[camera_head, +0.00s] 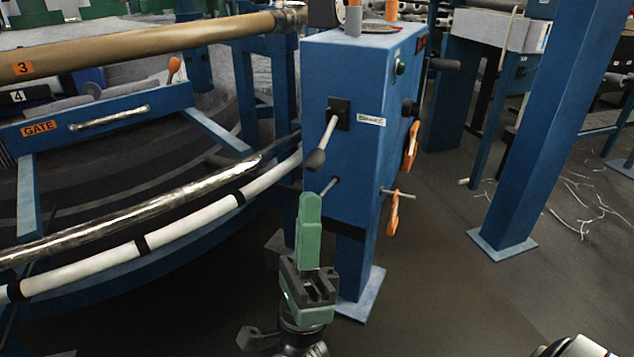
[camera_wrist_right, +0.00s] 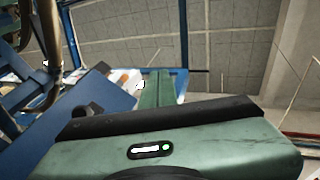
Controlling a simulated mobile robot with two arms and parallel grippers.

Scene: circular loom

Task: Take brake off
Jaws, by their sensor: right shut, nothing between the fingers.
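The brake lever (camera_head: 324,141) is on the front face of the blue control box (camera_head: 345,80). Its grey shaft slants down-left from a black plate to a dark knob (camera_head: 316,160). A white label (camera_head: 371,119) that seems to read BRAKE is right of the plate. My right gripper (camera_head: 310,202) points upward with its green fingers shut and empty. In the head view its tips appear below the knob, with a visible gap. The green fingers also show in the right wrist view (camera_wrist_right: 158,90). My left gripper is not in view.
A thin rod (camera_head: 330,186) sticks out below the lever. Orange handles (camera_head: 411,145) are on the box's right side. The loom's curved white rail (camera_head: 190,221) and GATE panel (camera_head: 95,128) are at left. A blue post (camera_head: 540,130) stands right; open floor (camera_head: 450,290) lies between.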

